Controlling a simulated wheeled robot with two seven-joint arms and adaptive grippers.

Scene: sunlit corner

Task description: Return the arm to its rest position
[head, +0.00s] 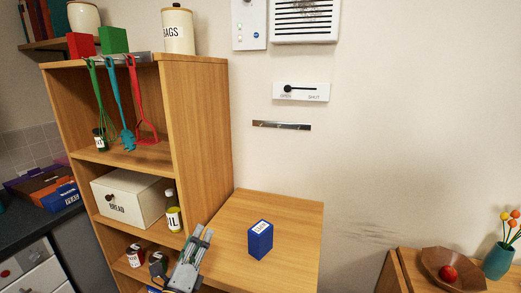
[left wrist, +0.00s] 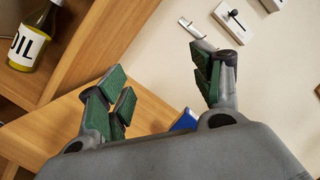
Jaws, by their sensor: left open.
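My left gripper (head: 203,237) is at the lower middle of the head view, in front of the shelf unit's right side and the left edge of the wooden table. In the left wrist view its fingers (left wrist: 165,98) are spread apart with nothing between them. A blue box (head: 260,241) with a white label stands upright on the table (head: 290,213), to the right of the gripper and apart from it. A blue corner of it (left wrist: 184,121) shows in the left wrist view between the fingers, farther off. My right gripper is not in view.
The wooden shelf unit (head: 205,130) holds a bread box (head: 128,203), an oil bottle (head: 173,218) near my gripper, and hanging utensils. A magnetic strip (head: 281,125) and a slider panel (head: 301,92) are on the wall. A bowl (head: 440,272) with a red fruit sits at right.

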